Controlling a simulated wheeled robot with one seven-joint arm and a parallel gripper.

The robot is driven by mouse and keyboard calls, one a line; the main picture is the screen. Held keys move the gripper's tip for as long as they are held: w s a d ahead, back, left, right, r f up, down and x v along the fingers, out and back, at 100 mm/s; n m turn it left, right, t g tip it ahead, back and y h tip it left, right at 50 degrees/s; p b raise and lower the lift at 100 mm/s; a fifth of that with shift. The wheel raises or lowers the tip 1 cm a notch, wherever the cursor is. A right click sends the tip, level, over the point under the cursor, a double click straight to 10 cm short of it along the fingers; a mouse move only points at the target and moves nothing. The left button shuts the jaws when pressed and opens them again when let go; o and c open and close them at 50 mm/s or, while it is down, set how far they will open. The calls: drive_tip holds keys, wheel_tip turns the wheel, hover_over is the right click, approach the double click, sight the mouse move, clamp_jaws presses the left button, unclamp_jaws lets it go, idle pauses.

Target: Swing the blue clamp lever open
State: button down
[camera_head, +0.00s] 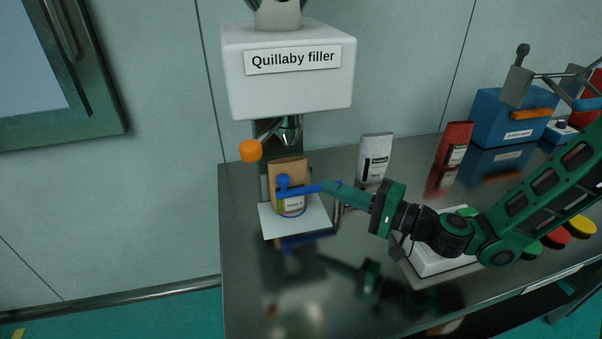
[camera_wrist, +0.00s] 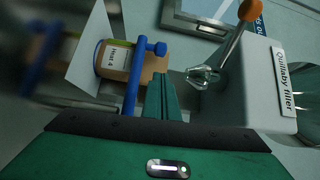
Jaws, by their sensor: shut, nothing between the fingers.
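The blue clamp lever (camera_head: 305,190) lies across the front of a brown pouch (camera_head: 288,172), with a round blue knob at its left end. The pouch (camera_wrist: 115,58) is behind the lever.
The pouch stands on a white plate (camera_head: 310,222) below the Quillaby filler (camera_head: 288,85), which has an orange-knobbed handle (camera_head: 250,150). A white pouch (camera_head: 374,157), a red pouch (camera_head: 454,143) and a blue box (camera_head: 500,120) stand at the back right. The table's front left (camera_head: 250,280) is clear.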

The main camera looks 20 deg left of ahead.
drive_tip(key=shift+a, duration=0.1)
drive_tip(key=x, duration=0.9)
drive_tip(key=shift+a, duration=0.4)
drive_tip(key=shift+s+a, duration=0.1)
